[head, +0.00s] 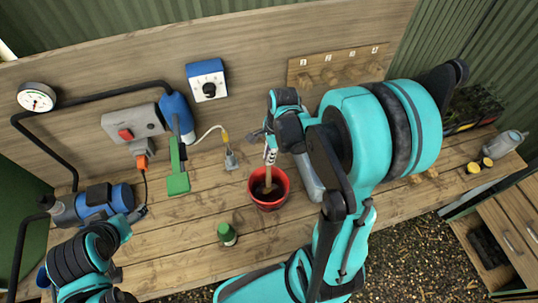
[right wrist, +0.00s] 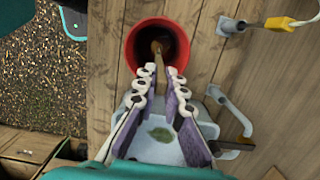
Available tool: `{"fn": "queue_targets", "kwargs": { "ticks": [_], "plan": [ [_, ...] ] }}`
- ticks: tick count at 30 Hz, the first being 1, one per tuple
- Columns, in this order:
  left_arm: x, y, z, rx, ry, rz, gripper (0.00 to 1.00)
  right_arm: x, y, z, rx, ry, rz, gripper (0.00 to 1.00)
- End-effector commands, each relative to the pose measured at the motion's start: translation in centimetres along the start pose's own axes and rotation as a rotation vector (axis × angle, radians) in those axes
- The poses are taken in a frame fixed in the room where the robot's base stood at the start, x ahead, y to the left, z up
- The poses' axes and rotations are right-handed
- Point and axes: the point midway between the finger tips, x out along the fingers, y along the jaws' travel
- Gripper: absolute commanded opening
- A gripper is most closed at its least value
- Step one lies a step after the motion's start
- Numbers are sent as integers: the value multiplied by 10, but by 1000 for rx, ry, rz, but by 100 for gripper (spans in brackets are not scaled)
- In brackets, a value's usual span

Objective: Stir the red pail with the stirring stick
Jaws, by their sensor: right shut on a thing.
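The red pail (head: 282,192) stands upright on the wooden bench, with dark contents inside. My right gripper (head: 270,154) is shut on the stirring stick (head: 267,177) above the pail. The stick points down into the pail, and its lower end is inside the rim. In the right wrist view the fingers of my right gripper (right wrist: 163,84) close around the stick (right wrist: 158,58), and the red pail (right wrist: 131,52) lies just beyond them. My left arm is at the lower left of the head view, away from the pail; its jaws cannot be made out clearly.
A green-capped bottle (head: 227,234) stands in front and left of the pail. A green brush-like tool (head: 178,172), a blue pump-like machine (head: 100,203) and a grey watering can (head: 505,144) are on the bench. A grey container (right wrist: 160,142) lies under my right gripper.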

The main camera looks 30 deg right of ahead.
Motion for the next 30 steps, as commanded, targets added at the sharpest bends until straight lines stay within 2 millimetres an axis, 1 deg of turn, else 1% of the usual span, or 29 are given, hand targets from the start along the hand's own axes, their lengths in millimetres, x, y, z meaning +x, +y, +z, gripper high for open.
{"fn": "queue_targets", "kwargs": {
  "ticks": [1, 30],
  "plan": [
    [6, 0, 5, 0, 0, 0, 75, 8, 0, -1, 0, 0, 0, 0],
    [70, 0, 50, 0, 0, 0, 75, 89, 0, -13, 0, 0, 0, 0]
  ]
}}
